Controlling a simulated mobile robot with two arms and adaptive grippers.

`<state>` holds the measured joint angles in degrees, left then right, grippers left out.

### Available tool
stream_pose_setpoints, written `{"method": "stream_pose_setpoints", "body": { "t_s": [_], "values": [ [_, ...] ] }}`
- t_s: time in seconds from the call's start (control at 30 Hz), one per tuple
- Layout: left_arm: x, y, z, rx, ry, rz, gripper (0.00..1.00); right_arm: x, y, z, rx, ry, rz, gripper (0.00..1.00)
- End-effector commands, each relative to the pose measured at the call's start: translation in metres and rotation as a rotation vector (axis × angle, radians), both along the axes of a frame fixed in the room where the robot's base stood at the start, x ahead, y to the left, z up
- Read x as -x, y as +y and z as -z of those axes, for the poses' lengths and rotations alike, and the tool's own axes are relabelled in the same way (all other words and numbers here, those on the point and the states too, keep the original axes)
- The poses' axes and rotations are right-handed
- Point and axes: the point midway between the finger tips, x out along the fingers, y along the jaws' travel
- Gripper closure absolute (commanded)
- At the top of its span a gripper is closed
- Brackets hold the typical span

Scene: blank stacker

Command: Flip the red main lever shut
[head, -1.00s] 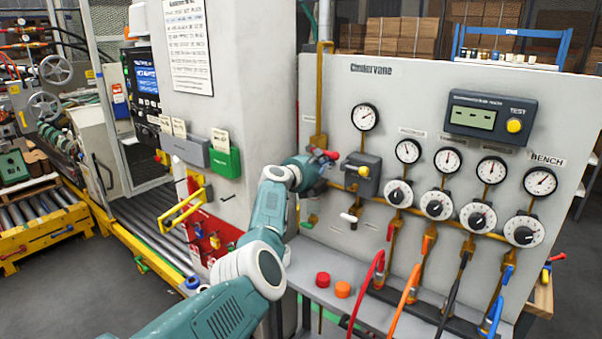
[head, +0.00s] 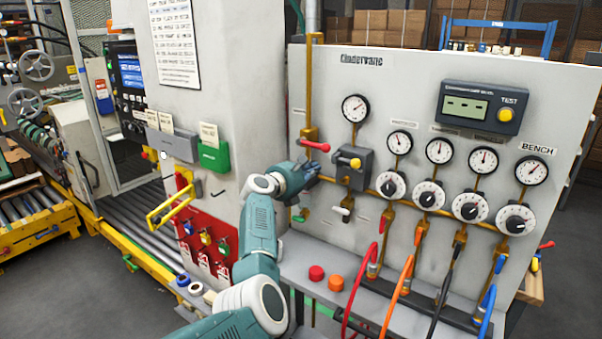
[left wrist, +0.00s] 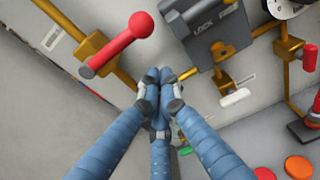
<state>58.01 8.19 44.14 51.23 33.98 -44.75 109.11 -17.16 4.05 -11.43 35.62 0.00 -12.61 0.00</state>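The red main lever (head: 314,146) sits on the brown vertical pipe at the left of the grey panel. It lies crosswise to the pipe, its knob end to the right; it also shows in the left wrist view (left wrist: 121,44). My left gripper (head: 314,175) is just below the lever, apart from it. In the left wrist view its fingers (left wrist: 160,78) are drawn together with nothing between them, below and right of the lever. My right gripper is not in view.
Red (head: 317,273) and orange (head: 336,283) buttons are on the ledge. Gauges, dials and coloured hoses fill the panel's right side.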

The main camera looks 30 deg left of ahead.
Motion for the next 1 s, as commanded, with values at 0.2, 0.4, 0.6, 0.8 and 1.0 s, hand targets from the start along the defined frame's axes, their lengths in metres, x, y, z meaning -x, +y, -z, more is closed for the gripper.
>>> {"method": "stream_pose_setpoints", "body": {
  "t_s": [0.2, 0.4, 0.6, 0.8, 1.0],
  "values": [
    [0.029, 0.001, -0.001, -0.001, 0.001, -0.002, 1.00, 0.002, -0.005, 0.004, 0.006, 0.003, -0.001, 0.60],
    [0.051, 0.002, -0.004, 0.000, 0.002, -0.001, 1.00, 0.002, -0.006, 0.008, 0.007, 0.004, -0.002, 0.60],
    [0.061, 0.002, -0.007, 0.000, 0.002, -0.001, 1.00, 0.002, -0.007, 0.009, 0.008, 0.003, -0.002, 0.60],
    [0.063, 0.002, -0.007, 0.000, 0.003, 0.000, 1.00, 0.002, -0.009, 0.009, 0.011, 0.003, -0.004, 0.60],
    [0.062, 0.002, -0.007, 0.000, 0.003, 0.000, 1.00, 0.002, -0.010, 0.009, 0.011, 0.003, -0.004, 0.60]
  ]
}}
